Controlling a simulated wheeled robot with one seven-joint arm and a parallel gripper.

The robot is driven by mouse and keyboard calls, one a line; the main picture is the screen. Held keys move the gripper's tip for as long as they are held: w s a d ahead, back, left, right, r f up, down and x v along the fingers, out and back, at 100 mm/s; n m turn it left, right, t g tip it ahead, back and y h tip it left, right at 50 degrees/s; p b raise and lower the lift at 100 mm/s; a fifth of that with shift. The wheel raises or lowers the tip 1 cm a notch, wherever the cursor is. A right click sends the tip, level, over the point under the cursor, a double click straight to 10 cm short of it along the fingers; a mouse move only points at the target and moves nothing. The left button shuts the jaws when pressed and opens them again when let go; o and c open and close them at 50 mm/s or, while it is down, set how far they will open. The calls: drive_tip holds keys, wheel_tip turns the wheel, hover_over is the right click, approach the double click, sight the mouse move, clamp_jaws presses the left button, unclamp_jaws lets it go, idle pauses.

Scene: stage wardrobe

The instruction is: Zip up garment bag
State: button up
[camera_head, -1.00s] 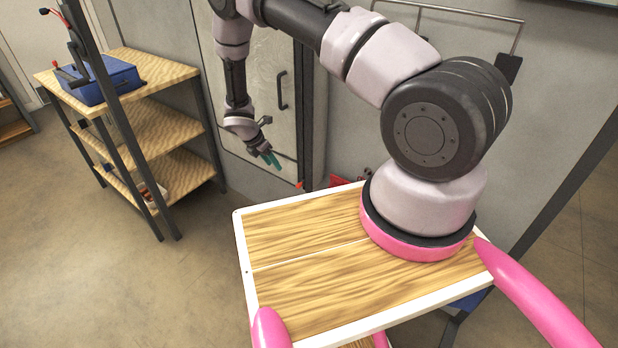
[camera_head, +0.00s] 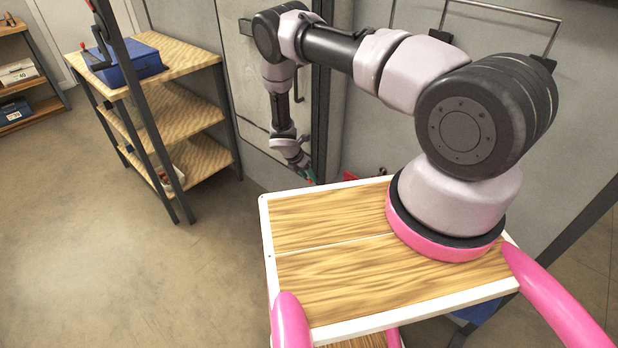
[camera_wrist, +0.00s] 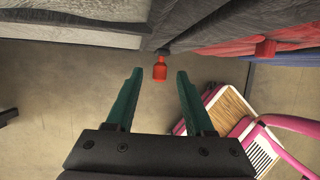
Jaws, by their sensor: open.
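In the wrist view, a red zip pull (camera_wrist: 160,69) hangs from the lower edge of dark grey cloth, which looks like the garment bag (camera_wrist: 215,20). My gripper (camera_wrist: 158,74) has two green fingers, spread apart and empty. The red pull shows between the fingertips in the picture, clear of both; I cannot tell how far beyond them it is. In the head view, my gripper (camera_head: 309,175) is low beside the grey cabinet front, beyond my wooden deck. The bag cannot be made out there.
Red cloth (camera_wrist: 235,46) and blue cloth (camera_wrist: 290,60) hang beside the grey cloth. A wooden shelf unit (camera_head: 190,70) with a blue box (camera_head: 130,62) stands at left. A grey door with a dark handle (camera_head: 300,85) is behind my arm. Floor at left is clear.

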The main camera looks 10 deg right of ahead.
drive_tip(key=shift+d+f, duration=0.15)
drive_tip(key=shift+f, duration=0.25)
clamp_jaws()
idle(1.2)
